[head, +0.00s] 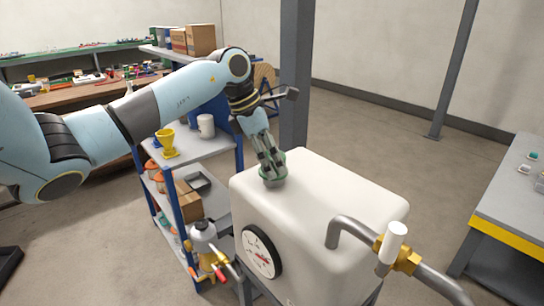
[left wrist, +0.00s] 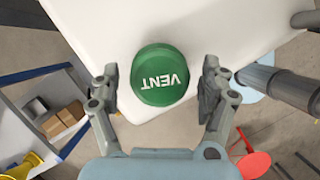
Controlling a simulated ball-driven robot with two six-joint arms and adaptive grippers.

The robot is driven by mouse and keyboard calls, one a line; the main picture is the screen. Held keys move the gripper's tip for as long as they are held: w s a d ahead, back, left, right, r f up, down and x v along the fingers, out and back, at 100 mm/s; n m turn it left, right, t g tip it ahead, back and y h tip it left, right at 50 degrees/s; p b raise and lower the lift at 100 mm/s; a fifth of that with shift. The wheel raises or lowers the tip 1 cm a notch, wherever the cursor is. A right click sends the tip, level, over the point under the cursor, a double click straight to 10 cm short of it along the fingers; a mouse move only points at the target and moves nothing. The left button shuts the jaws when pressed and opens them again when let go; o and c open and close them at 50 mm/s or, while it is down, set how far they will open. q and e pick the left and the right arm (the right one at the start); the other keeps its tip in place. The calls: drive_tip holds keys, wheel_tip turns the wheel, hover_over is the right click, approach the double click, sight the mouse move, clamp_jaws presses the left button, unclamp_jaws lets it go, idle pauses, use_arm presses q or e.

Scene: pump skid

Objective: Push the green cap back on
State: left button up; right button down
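The green cap (left wrist: 160,75), marked VENT, shows from above in the left wrist view. In the head view the green cap (head: 279,158) is on top of the white tank (head: 335,190), near its left edge and partly hidden by my fingers. My left gripper (head: 270,165) points down at it from above. In the left wrist view my left gripper (left wrist: 162,90) is open, one finger on each side of the cap, with a gap on both sides. How firmly the cap sits cannot be told. My right gripper is not in view.
A bent grey pipe with a brass fitting and white handle (head: 392,243) rises at the tank's right front. A gauge (head: 262,252) is on its front. A brass valve (head: 205,240) stands at left. A blue shelf (head: 205,148) is behind; a grey bench (head: 515,205) is at right.

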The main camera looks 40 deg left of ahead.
use_arm(q)
drive_tip(key=v, duration=1.2)
idle(0.3)
